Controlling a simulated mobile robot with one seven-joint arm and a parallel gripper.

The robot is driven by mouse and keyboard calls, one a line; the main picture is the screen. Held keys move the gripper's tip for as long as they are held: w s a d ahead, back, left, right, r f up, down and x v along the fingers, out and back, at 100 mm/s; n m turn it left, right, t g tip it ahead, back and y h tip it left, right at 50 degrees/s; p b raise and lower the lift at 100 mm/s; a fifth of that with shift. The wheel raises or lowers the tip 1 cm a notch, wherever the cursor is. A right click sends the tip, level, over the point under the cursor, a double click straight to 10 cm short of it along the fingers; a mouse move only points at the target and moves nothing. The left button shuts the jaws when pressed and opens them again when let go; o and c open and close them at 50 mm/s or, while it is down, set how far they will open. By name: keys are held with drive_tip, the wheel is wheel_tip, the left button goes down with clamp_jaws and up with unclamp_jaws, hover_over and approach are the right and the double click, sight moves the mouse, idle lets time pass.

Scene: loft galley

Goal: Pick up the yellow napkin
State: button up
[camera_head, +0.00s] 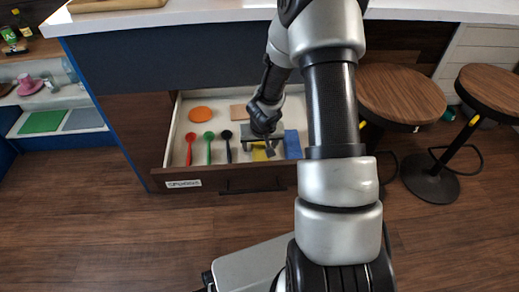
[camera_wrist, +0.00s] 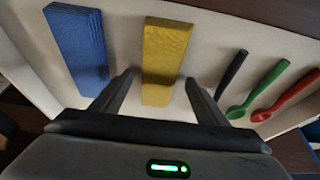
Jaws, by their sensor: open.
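The yellow napkin (camera_wrist: 165,52) is a folded rectangle lying flat on the white floor of an open drawer. In the wrist view it lies between the lines of my two fingers. In the head view only a small part of the yellow napkin (camera_head: 259,155) shows, as my gripper covers the rest. My gripper (camera_head: 262,142) is over the drawer, pointing down. In the wrist view my gripper (camera_wrist: 158,88) has its fingers apart, one on each side of the napkin's near part. Nothing is held. I cannot tell the exact height of the fingertips above the drawer floor.
A blue folded napkin (camera_wrist: 78,45) lies beside the yellow one. On the other side lie black (camera_head: 228,145), green (camera_head: 209,146) and red (camera_head: 190,147) spoons. An orange disc (camera_head: 201,114) is farther back. The drawer (camera_head: 180,130) has low walls, under a white counter (camera_head: 150,17). Stools stand right.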

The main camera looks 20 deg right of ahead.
drive_tip(key=c, duration=1.1)
drive_tip(key=shift+r, duration=0.1)
drive_tip(key=shift+c, duration=0.2)
